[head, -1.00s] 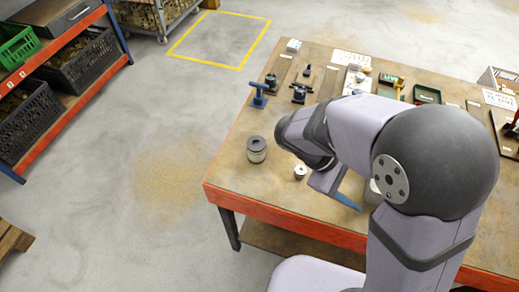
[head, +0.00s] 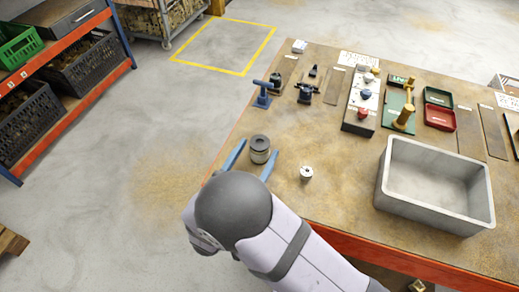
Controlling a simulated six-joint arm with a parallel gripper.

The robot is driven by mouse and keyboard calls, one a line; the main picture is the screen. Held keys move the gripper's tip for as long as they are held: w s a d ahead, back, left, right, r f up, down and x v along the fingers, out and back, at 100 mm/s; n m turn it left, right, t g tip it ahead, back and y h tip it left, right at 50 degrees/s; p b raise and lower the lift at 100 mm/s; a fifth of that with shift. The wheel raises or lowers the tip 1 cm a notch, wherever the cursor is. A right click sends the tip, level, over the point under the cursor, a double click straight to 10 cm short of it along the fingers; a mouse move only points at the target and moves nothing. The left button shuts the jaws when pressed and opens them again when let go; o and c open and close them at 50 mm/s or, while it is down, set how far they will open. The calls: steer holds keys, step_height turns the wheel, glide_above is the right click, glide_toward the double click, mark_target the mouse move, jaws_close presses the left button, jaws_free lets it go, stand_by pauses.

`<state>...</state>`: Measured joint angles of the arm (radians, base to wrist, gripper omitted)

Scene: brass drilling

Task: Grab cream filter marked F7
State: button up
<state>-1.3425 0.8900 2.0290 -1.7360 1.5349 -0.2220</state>
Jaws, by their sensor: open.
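A cylindrical filter (head: 260,152) with a dark, holed top cap and a pale body stands upright near the table's left edge. No F7 marking is legible at this size. My gripper (head: 257,158) is open, with one blue finger on the left of the filter and one on the right. The fingers look spread around its near side; I cannot tell whether they touch it. A smaller whitish cylinder (head: 306,173) with a dark hole in its top stands to the right of the right finger.
A grey open bin (head: 436,222) stands on the table at right. Behind are a blue clamp-like tool (head: 262,95), a dark fixture (head: 306,93), a block with coloured knobs (head: 353,120), a green fixture (head: 398,118) and small trays (head: 438,97). The table is clear between the small cylinder and bin.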

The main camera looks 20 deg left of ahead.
steer(key=shift+w+d+r+p, duration=0.1)
steer(key=shift+w+p, duration=0.55)
steer(key=shift+w, duration=1.1)
steer(key=shift+w+d+r+p, duration=0.1)
steer(key=shift+w+p, duration=0.55)
steer(key=shift+w, duration=1.05)
steer(key=shift+a, duration=0.1)
steer(key=c, duration=1.2)
